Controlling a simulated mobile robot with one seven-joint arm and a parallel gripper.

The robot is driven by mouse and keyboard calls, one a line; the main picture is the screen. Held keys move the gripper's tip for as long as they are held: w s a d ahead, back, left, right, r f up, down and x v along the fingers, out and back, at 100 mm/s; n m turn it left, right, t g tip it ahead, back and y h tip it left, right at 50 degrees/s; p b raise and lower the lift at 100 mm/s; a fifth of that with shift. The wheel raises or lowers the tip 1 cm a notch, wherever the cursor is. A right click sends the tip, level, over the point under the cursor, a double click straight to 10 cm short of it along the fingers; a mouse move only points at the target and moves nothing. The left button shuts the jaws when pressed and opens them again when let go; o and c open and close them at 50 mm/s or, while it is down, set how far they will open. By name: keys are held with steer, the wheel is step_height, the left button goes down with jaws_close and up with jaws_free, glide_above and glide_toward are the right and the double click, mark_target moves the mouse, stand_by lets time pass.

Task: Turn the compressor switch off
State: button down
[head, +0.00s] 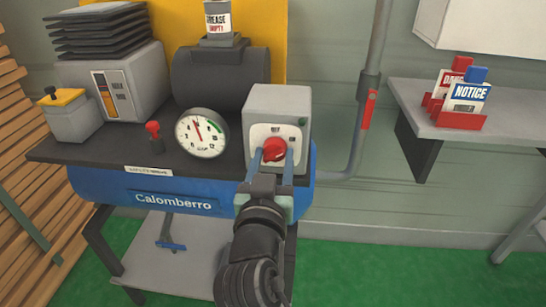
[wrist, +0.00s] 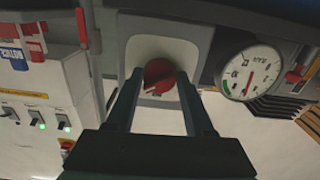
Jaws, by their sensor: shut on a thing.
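The compressor switch is a round red knob (head: 274,148) on a white plate on the front of a grey box (head: 278,98), at the right end of the compressor (head: 195,190). Small lettering above the knob is too small to read surely. My gripper (head: 273,155) reaches up from below, its two fingers on either side of the knob, shut on it. In the wrist view the knob (wrist: 159,74) sits between the fingertips, with a pale mark on it. The parts of the knob behind the fingers are hidden.
A round pressure gauge (head: 201,134) and a small red-topped valve (head: 153,130) stand left of the switch box. A pipe with a red handle (head: 370,109) runs at its right. A shelf (head: 490,122) with notice tags (head: 468,95) is farther right.

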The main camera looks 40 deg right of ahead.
steer(key=n+p, duration=0.4)
steer(key=n, duration=0.1)
steer(key=shift+r, duration=0.15)
steer(key=n+p, duration=0.2)
steer(key=n, duration=0.1)
steer(key=shift+n, duration=0.4)
steer(key=shift+n+p, duration=0.85)
steer(key=shift+n, duration=0.45)
steer(key=shift+s, duration=0.1)
steer(key=shift+c, duration=1.4)
jaws_free()
